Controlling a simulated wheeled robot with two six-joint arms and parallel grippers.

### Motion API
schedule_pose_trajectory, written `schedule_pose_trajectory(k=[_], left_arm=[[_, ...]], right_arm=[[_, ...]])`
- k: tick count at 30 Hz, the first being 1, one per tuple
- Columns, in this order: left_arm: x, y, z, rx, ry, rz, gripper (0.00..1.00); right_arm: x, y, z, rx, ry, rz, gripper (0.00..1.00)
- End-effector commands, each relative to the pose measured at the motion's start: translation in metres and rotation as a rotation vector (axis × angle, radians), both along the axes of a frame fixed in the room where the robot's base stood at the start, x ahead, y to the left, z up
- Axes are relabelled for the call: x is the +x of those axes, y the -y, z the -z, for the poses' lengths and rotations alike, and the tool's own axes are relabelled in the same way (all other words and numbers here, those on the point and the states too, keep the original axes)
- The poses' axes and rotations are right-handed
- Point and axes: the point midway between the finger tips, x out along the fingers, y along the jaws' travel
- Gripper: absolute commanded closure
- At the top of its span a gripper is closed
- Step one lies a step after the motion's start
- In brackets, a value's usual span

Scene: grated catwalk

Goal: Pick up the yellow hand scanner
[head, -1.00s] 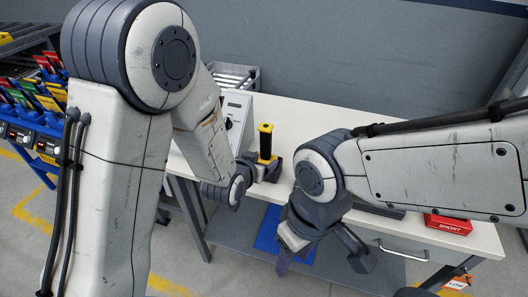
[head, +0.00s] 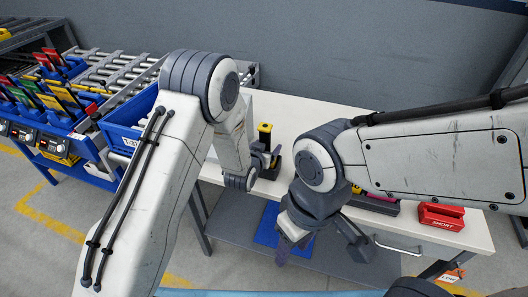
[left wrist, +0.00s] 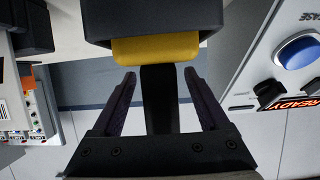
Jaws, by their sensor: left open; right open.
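The yellow hand scanner (head: 264,128) stands on the white workbench, partly hidden by my left wrist and gripper. In the left wrist view its yellow part (left wrist: 155,48) is under a dark head, with a black handle-like piece running down between the fingers. My left gripper (left wrist: 160,75) is open, one finger on each side of that piece, with gaps on both sides. In the head view my left gripper (head: 268,156) is right at the scanner. My right gripper (head: 322,246) is open and empty, hanging by the bench's front edge.
A device with a blue button (left wrist: 298,52) stands close beside the left gripper. A red box (head: 441,216) lies at the bench's right. A blue tote (head: 122,128) and roller conveyor (head: 100,72) are at the left. The bench's back right (head: 340,110) is clear.

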Motion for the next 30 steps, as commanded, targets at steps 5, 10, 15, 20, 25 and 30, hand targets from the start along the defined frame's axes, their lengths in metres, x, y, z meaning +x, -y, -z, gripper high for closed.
schedule_pose_trajectory(k=[5,10,15,20,25,30], left_arm=[[0.01,0.003,0.004,0.0,0.0,0.0,0.22],[0.011,0.003,0.005,0.0,0.0,0.0,0.22],[0.01,0.003,0.005,0.0,0.0,-0.001,0.76],[0.011,0.003,0.004,0.0,0.002,-0.001,1.0],[0.011,0.003,0.003,0.0,0.002,-0.001,1.0],[0.011,0.005,-0.009,-0.001,0.004,0.002,1.0]], right_arm=[[0.0,0.0,-0.004,0.0,0.0,0.0,0.5],[0.0,0.0,-0.003,0.0,0.0,0.0,0.5],[0.0,0.0,-0.003,0.0,0.0,0.0,0.5],[0.0,0.0,-0.003,0.0,0.0,0.0,0.5],[0.0,0.0,-0.003,0.0,0.0,0.0,0.5],[0.0,0.0,-0.011,0.0,0.0,0.0,0.5]])
